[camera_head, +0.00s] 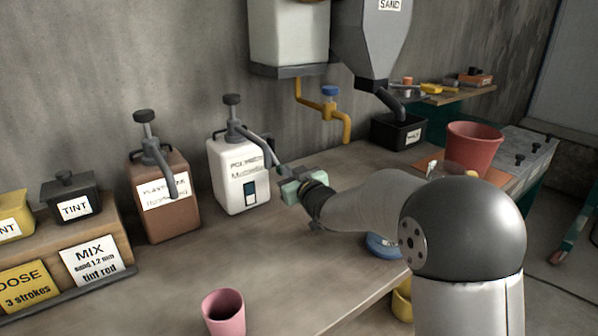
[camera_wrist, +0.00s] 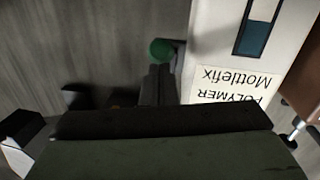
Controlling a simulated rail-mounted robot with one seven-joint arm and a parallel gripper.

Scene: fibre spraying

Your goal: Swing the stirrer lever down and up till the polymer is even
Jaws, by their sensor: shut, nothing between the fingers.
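The white polymer container (camera_head: 230,188) stands upright on the bench, with a "POLYMER" label and a small sight window (camera_head: 249,192). In the wrist view the picture is upside down; the sight window (camera_wrist: 258,30) shows a dark blue band nearest the label and a pale band beyond it. A green knob (camera_wrist: 162,51), likely the stirrer lever's end, sticks out beside the container; the rest of the lever is hidden. My gripper (camera_head: 285,172) is at the container's right side. Its fingers (camera_wrist: 158,84) are shut and empty, their tips close to the knob; I cannot tell if they touch.
A brown plasticiser container (camera_head: 165,205) with a pump stands to the left. A pink cup (camera_head: 223,312) is at the bench's front. A red bucket (camera_head: 472,145) and black tray (camera_head: 396,132) are to the right. A yellow tap (camera_head: 325,108) hangs above. The front bench is mostly clear.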

